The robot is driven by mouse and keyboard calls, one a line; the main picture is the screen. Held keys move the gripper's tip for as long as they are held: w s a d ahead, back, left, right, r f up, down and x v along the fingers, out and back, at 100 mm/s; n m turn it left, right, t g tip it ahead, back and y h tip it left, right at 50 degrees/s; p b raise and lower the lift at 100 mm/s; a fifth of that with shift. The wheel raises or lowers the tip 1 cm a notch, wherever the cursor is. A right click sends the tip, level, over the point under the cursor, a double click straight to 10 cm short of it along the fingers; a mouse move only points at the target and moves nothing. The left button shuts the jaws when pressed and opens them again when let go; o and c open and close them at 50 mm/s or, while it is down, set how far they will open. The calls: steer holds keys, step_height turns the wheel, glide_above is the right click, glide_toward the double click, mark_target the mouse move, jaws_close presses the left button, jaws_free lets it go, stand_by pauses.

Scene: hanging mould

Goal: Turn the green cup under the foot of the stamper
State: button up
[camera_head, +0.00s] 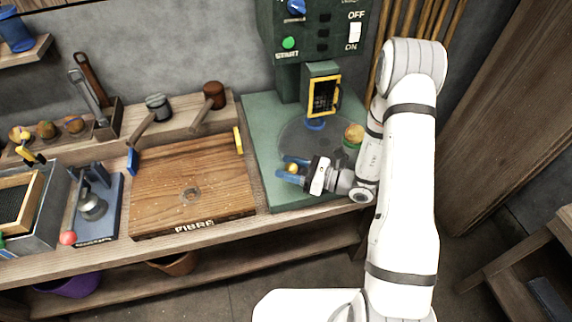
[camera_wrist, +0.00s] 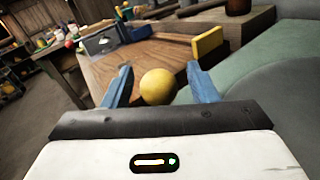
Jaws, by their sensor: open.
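The stamper (camera_head: 288,80) is a tall green machine at the back of the bench. Its blue foot (camera_head: 315,125) hangs below a yellow-framed window, over a round dark turntable (camera_head: 290,136) on the green base. The green cup (camera_head: 350,149), with a yellow-orange filling on top, stands at the right of the turntable beside my arm, not under the foot. My gripper (camera_head: 291,166) is open at the front left of the turntable. A yellow ball-shaped knob (camera_wrist: 158,86) sits between its blue fingers; it also shows in the head view (camera_head: 293,168). Its mounting is hidden.
A wooden board (camera_head: 185,190) with a yellow block (camera_head: 238,140) at its edge lies left of the green base. Two mallets (camera_head: 212,95) rest behind it. A blue press (camera_head: 95,205) stands further left. Wooden poles lean at the back right.

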steer(key=shift+w+a, duration=0.2)
steer(key=shift+a, duration=0.5)
steer(key=shift+d, duration=0.15)
jaws_close()
